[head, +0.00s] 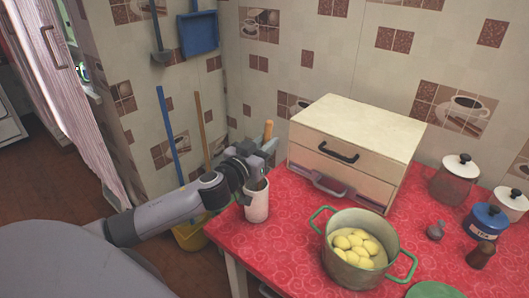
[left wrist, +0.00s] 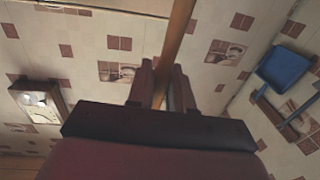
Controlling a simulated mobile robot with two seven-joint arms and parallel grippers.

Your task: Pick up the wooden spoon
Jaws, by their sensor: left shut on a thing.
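The wooden spoon (head: 268,130) shows as a light brown stick end above my left gripper (head: 262,153) in the head view. In the left wrist view, the spoon (left wrist: 179,32) runs up from between the two fingers. My left gripper is shut on it. The gripper is just above a pale cup (head: 257,204) at the left edge of the red table. The lower part of the spoon is hidden, so I cannot tell whether it is still inside the cup. My right gripper is in neither view.
A cream drawer box (head: 357,137) stands close to the right of the gripper. A green-handled pot (head: 349,268) of yellow potatoes stands in front of it. Jars (head: 455,180) are at the right. The red tabletop (head: 285,235) is clear between cup and pot.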

